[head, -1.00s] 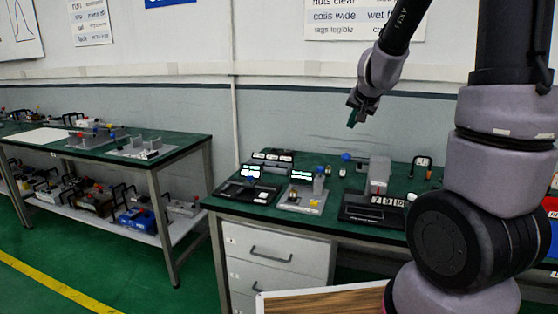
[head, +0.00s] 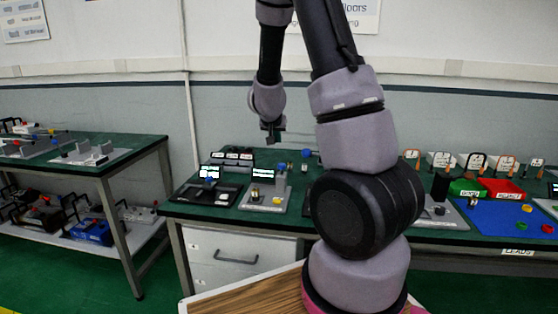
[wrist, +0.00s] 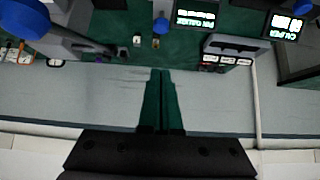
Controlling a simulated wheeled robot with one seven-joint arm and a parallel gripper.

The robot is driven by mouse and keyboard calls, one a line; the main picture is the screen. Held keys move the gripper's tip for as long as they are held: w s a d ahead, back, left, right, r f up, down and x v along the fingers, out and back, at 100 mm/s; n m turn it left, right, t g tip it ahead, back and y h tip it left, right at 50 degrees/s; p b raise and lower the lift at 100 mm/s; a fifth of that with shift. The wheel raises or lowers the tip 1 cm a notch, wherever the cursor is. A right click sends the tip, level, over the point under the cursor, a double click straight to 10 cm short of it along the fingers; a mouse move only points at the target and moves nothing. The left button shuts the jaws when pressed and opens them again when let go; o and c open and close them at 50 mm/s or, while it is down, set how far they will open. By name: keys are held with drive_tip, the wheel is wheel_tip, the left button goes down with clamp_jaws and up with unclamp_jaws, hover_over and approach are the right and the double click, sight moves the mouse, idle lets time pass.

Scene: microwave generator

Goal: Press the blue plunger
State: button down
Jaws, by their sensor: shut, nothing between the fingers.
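My gripper (head: 273,138) is shut and empty, pointing down above the green workbench (head: 190,211). In the wrist view, its dark green fingers (wrist: 160,75) lie together. Several blue knobs show, and I cannot tell which is the blue plunger. One blue ball (head: 307,153) is right of my gripper in the head view, partly beside my arm. Another blue knob (head: 210,180) is on the black device at left. The wrist view shows a small blue knob (wrist: 160,26) beyond the fingertips and a large blue ball (wrist: 22,18) at upper left. No knob touches my gripper.
A grey-plate fixture (head: 265,198) stands beside the black device (head: 208,194). My arm hides the bench's middle. A blue mat (head: 500,220) and red tray (head: 503,190) lie at right. Another bench (head: 85,160) is at left, with a floor gap between. A wall is behind.

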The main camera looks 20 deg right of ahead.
hover_over(281, 165)
wheel_tip(281, 165, down, 7)
drive_tip(key=f, duration=0.3)
drive_tip(key=shift+s+a+f, duration=0.1)
drive_tip(key=shift+s+a, duration=0.1)
drive_tip(key=shift+s, duration=0.1)
drive_tip(key=shift+f, duration=0.3)
drive_tip(key=shift+f, duration=0.1)
wheel_tip(281, 165, down, 2)
drive_tip(key=shift+f, duration=0.1)
drive_tip(key=shift+s, duration=0.1)
